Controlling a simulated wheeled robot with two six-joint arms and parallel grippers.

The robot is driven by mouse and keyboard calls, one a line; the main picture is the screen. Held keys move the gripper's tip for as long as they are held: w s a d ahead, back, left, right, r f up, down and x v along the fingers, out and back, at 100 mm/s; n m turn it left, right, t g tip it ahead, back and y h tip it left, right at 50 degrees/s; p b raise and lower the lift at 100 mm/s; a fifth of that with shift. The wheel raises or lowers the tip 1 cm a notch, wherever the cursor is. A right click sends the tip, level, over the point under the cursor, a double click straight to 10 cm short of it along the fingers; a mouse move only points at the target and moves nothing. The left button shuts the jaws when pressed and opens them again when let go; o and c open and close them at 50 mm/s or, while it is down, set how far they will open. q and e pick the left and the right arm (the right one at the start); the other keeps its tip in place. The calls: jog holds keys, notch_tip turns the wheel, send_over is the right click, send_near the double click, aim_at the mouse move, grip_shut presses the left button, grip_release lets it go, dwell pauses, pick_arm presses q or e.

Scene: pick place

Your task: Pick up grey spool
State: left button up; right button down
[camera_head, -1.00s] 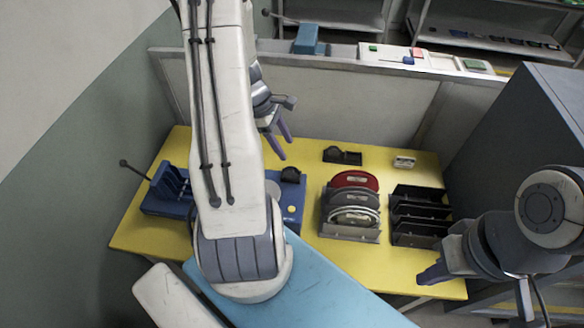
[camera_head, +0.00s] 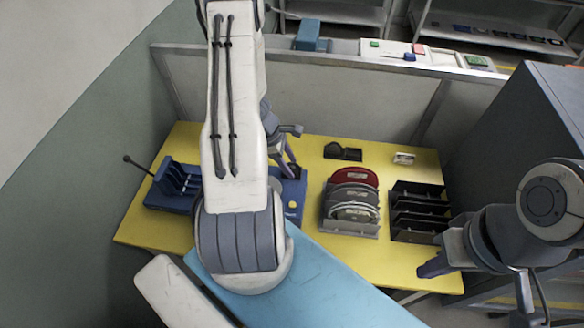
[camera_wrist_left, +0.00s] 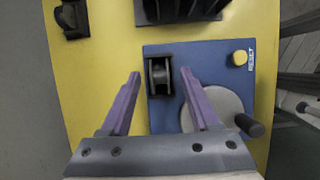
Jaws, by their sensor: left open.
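A small grey spool (camera_wrist_left: 158,77) sits in a black holder (camera_wrist_left: 157,62) on a blue base in the left wrist view. The holder shows as a dark shape near my left gripper (camera_head: 289,163) in the head view. In the left wrist view my left gripper (camera_wrist_left: 160,76) is open, its purple fingers on either side of the holder, with gaps. Nothing is held. My right gripper (camera_head: 432,268) is at the table's right front; its finger opening is unclear.
The blue base (camera_wrist_left: 215,62) carries a yellow button (camera_wrist_left: 240,58) and a grey disc (camera_wrist_left: 218,105) with a dark knob. A rack (camera_head: 350,232) holds red, grey and whitish curved items. Black trays (camera_head: 418,212) stand to its right. Yellow table (camera_head: 320,142) shows at the back.

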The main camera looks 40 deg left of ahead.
pick_arm(q)
grip_shut()
dwell(0.3)
